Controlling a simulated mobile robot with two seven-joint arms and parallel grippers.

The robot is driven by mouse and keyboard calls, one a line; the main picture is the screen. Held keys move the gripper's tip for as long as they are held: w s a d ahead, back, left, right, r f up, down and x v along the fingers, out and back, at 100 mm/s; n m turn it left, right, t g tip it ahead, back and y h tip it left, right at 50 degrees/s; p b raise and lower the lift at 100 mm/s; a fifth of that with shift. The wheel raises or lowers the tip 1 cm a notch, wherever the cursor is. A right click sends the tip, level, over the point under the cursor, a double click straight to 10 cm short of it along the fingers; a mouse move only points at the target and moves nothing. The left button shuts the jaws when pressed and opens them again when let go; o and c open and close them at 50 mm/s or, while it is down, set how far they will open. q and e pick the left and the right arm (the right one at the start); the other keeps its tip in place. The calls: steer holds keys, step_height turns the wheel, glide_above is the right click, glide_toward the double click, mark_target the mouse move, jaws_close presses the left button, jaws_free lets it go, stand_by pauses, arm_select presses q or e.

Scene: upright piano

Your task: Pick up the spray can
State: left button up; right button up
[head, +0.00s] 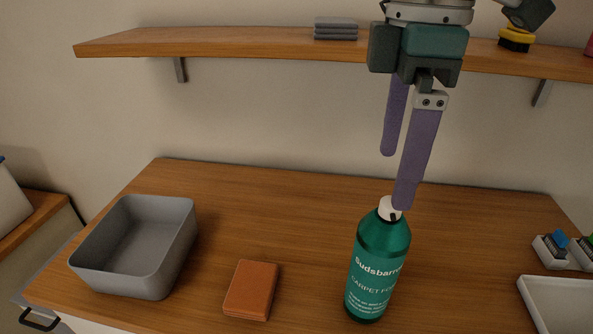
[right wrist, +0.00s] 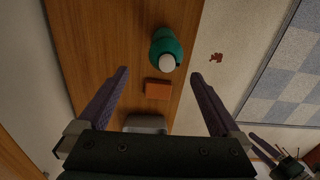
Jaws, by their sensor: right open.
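The spray can (head: 377,262) is a green bottle with a white cap, labelled as carpet foam. It stands upright on the wooden top, right of the middle in the head view. My right gripper (head: 396,178) is above it, with open purple fingers; the nearer fingertip overlaps the cap in the picture. In the right wrist view the can (right wrist: 163,42) shows beyond the open fingers (right wrist: 159,73), with nothing between them. My left gripper (right wrist: 272,148) shows only small and dark at the lower right of the right wrist view; its opening is unclear.
A brown-orange block (head: 251,289) lies left of the can, and a grey bin (head: 160,280) stands farther left. A white tray (head: 560,306) and small blue-topped items (head: 553,248) are at the right. A wall shelf (head: 230,42) with grey folded items (head: 336,29) hangs behind.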

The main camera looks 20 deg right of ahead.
mark_target(386, 225)
steer(key=f, duration=0.3)
steer(key=shift+s+a+f, duration=0.25)
steer(key=f, duration=0.4)
steer(key=shift+s+d+f, duration=0.1)
steer(key=shift+s+f, duration=0.15)
steer(key=shift+s, duration=0.1)
steer(key=shift+f, duration=0.45)
steer(key=shift+w, duration=0.1)
jaws_close()
